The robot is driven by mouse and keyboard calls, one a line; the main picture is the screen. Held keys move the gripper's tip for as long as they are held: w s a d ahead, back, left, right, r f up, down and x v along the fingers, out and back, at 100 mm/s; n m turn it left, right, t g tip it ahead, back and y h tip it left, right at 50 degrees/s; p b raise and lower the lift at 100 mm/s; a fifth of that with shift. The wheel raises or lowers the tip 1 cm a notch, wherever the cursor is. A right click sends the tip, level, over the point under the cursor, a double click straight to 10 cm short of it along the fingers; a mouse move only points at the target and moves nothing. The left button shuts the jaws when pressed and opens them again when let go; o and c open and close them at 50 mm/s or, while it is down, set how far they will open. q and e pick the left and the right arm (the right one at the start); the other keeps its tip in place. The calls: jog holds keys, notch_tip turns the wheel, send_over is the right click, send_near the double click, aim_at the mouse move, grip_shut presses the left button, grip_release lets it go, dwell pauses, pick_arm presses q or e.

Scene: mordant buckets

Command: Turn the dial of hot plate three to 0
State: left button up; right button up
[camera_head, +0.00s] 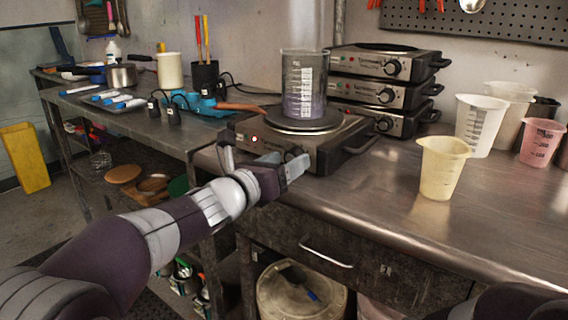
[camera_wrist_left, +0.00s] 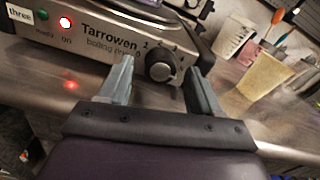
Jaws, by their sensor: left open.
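Hot plate three (camera_head: 328,155) stands on the metal bench with its front towards me. In the left wrist view its front panel (camera_wrist_left: 100,38) shows a "three" label, a lit red lamp and a dark green one. Its black dial (camera_wrist_left: 161,66) is at the panel's right side; which mark it points to is too small to tell. My left gripper (camera_head: 262,163) is open in front of the panel. In the left wrist view its two fingers stand apart on either side of the dial, and I cannot tell whether they touch it. My right gripper is out of view.
A clear beaker (camera_head: 304,88) of dark liquid stands on the hot plate's round top. Several similar hot plates (camera_head: 384,95) are stacked behind it. A cream cup (camera_head: 442,168) and other cups (camera_head: 480,125) stand to the right. The front bench top (camera_head: 400,215) is mostly clear.

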pick_arm(q)
jog(key=c, duration=1)
jog(key=shift+c, duration=0.2)
